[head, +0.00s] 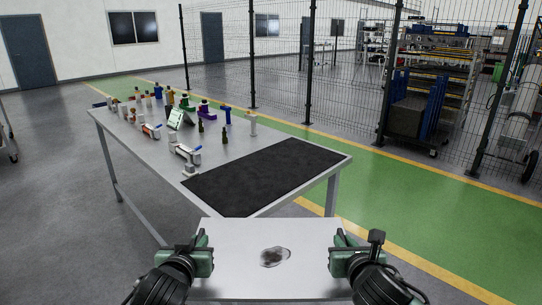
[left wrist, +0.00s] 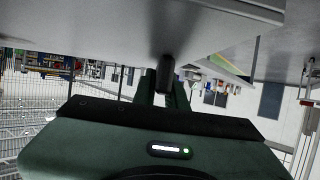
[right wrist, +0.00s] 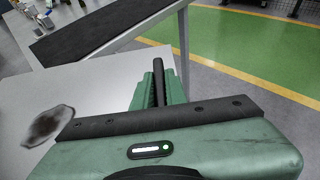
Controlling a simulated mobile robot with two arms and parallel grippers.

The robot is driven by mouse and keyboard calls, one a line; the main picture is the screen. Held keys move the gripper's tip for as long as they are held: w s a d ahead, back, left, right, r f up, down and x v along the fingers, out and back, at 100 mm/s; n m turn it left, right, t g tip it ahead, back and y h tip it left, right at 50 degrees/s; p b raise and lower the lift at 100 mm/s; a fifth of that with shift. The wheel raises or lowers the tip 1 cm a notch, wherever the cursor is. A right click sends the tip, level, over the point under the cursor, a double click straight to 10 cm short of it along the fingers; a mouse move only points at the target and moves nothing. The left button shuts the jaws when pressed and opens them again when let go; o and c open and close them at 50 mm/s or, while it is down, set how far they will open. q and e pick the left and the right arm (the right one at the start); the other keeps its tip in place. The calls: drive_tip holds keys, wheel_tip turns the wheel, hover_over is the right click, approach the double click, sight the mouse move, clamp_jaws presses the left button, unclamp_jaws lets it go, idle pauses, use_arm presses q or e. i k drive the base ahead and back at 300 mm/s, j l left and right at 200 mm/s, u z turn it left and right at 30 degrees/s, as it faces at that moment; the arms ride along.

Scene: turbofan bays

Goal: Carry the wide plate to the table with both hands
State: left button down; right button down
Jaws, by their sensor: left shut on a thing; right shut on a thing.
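The wide plate (head: 232,238) is a light grey flat sheet with a dark smudge near its middle, held roughly level in front of me. My left gripper (head: 205,243) is shut on its left edge. My right gripper (head: 338,243) is shut on its right edge. The plate also shows in the right wrist view (right wrist: 92,88) and overhead in the left wrist view (left wrist: 75,22). The table (head: 142,161) stands just beyond the plate, with a black mat (head: 268,174) on its near right part. The plate's far edge appears close to the table's near end; the gap between them is hard to judge.
The black mat is bare. A wire fence (head: 310,60) and a blue cart (head: 412,105) are beyond a green walkway (head: 400,205) on the right.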

sight(271, 168)
drive_tip(key=i, duration=1.7)
